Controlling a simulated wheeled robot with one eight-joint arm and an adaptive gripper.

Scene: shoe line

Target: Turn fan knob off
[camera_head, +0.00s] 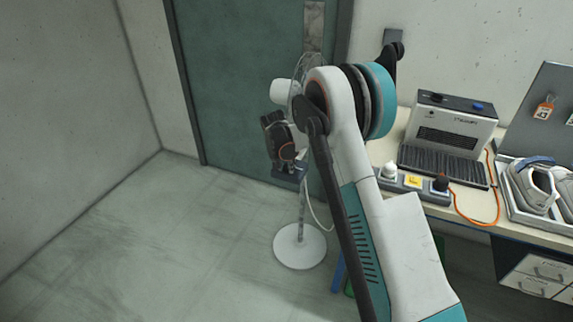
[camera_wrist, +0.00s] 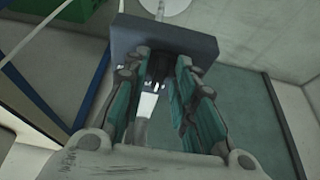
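The standing fan shows in the head view by its round white base (camera_head: 300,246) and thin pole. Its head is mostly hidden behind my arm. A dark control box (camera_head: 289,174) sits on the pole and also fills the upper middle of the wrist view (camera_wrist: 205,44). My gripper (camera_head: 286,160) is at this box. In the wrist view, its two teal-and-grey fingers (camera_wrist: 163,64) reach the box's face with a gap between them. A dark shape lies in the gap, perhaps the knob. I cannot tell whether the fingers touch it, and the knob's setting is not readable.
A workbench (camera_head: 438,207) stands at the right with a grey machine (camera_head: 450,125), an orange cable (camera_head: 497,190) and a tray of shoes (camera_head: 535,190). A teal door (camera_head: 235,80) is behind the fan. The floor at the left (camera_head: 130,250) is clear.

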